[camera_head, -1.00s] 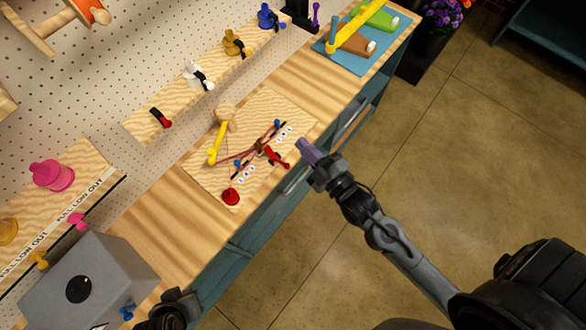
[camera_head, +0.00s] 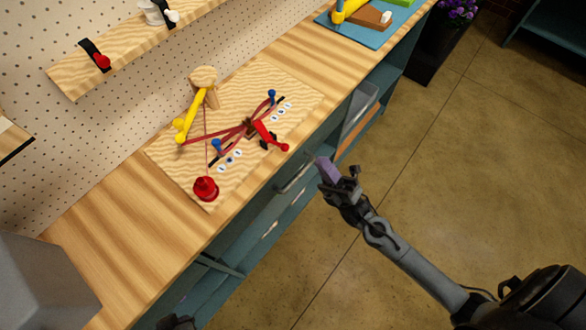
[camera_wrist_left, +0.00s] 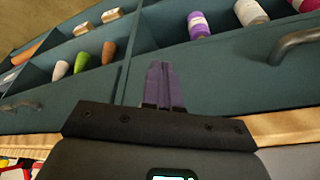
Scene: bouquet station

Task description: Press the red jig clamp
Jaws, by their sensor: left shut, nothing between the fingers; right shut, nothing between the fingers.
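The red jig clamp (camera_head: 268,134), a red lever with a round red tip, is mounted on the wooden jig board (camera_head: 285,82) beside crossed brownish-red stems (camera_head: 215,137). My right gripper (camera_head: 327,168) has purple fingers, shut and empty, off the bench's front edge, to the right of the clamp and apart from it. My left gripper shows in the left wrist view (camera_wrist_left: 158,82), its purple fingers shut and empty in front of the teal bench front. In the head view only a dark bit of the left arm shows at the bottom edge.
A red spool (camera_head: 205,189), a yellow lever (camera_head: 184,128) and a wooden post (camera_head: 203,76) stand on the jig board. A grey box (camera_head: 40,285) is at lower left. Drawer handles project from the bench front (camera_head: 295,178).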

